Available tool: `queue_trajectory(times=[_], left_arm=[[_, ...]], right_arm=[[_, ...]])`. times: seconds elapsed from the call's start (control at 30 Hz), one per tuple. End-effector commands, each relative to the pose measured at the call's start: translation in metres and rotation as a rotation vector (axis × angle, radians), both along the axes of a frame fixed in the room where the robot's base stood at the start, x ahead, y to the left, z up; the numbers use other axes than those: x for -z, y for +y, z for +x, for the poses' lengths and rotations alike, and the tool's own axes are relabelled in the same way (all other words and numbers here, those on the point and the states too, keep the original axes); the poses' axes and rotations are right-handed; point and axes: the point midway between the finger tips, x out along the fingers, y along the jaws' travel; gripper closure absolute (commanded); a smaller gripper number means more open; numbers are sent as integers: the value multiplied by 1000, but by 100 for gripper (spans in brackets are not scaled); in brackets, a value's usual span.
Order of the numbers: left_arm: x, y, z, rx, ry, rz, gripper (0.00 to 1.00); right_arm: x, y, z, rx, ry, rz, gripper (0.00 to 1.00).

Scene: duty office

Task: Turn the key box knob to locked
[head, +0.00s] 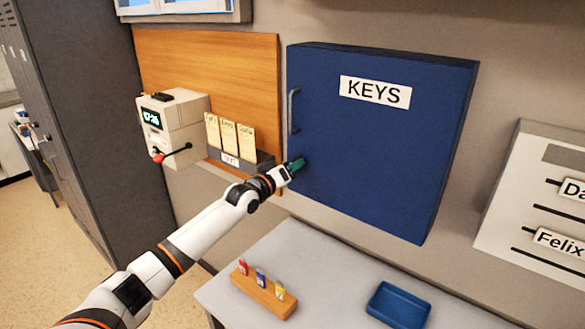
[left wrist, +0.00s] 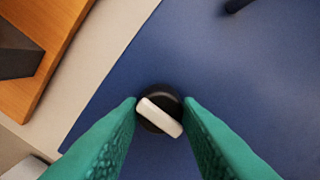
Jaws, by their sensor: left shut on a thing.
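The blue key box (head: 385,140), labelled KEYS, hangs on the wall with its door closed and a dark vertical handle (head: 293,111) on its left side. The knob (left wrist: 160,117) shows in the left wrist view as a black round base with a white bar, which slants from upper left to lower right there. My left gripper (head: 297,165) is at the lower left of the door. Its green fingers are shut on the knob, one on each side of it. The gripper hides the knob in the head view. My right gripper is not in view.
A time clock (head: 176,122) with a red-tipped lever and a card rack (head: 240,160) are on the wooden board to the left. Below, the desk (head: 330,270) bears a wooden block with coloured tags (head: 262,292) and a blue tray (head: 398,304). A name board (head: 540,200) is at right.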

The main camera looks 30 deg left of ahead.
Motion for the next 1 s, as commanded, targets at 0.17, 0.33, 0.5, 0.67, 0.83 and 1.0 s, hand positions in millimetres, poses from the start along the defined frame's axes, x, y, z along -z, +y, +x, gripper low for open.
queue_trajectory(times=[0.17, 0.33, 0.5, 0.67, 0.83, 1.0], left_arm=[[-1, 1, 0, -1, -3, -3, 92], [-1, 1, 0, -1, -3, -3, 59], [-1, 0, 0, 0, -2, -2, 47], [0, 0, 0, -1, -1, -1, 47], [2, 0, -7, 1, 1, -1, 47], [5, 2, -31, 1, 2, 0, 47]], right_arm=[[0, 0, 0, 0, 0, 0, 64], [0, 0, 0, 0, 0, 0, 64], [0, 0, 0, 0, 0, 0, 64], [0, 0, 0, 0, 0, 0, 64], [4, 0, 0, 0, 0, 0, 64], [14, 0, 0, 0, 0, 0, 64]])
